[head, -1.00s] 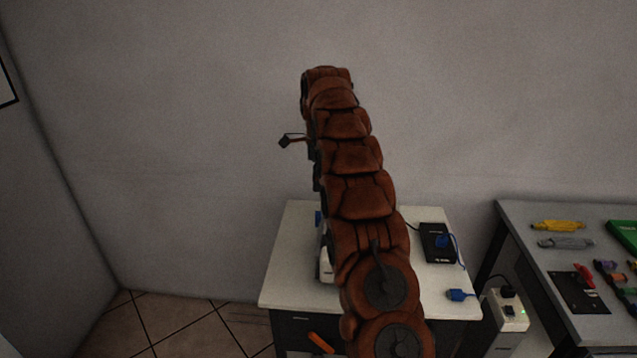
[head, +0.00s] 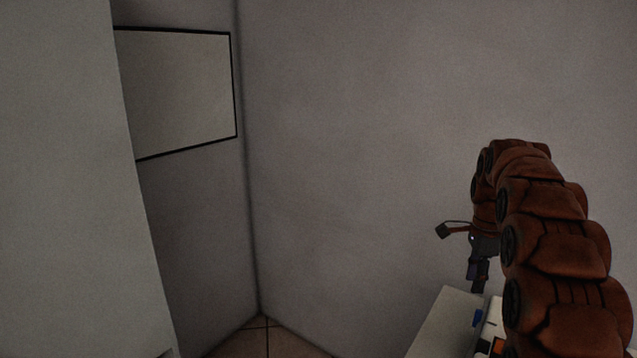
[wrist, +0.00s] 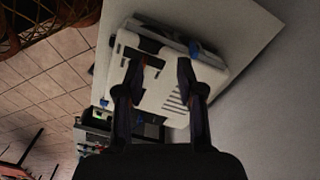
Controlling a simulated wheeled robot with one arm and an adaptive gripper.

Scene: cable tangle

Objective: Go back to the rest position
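My gripper (head: 478,276) hangs at the end of my arm, near the wall and above the white table (head: 446,318) in the head view. In the wrist view my gripper (wrist: 160,72) has its two dark fingers apart, with nothing held between them. A white boxy device (wrist: 168,98) with slots and dark openings lies below the fingers on the white table (wrist: 242,22). The device (head: 491,318) shows only partly in the head view, cut off by the lower edge and my arm.
A framed white board (head: 185,92) hangs on the left wall. A pale upright panel (head: 62,180) fills the left side. A patch of tiled floor (head: 268,340) is clear near the corner. More equipment (wrist: 112,135) shows beyond the table in the wrist view.

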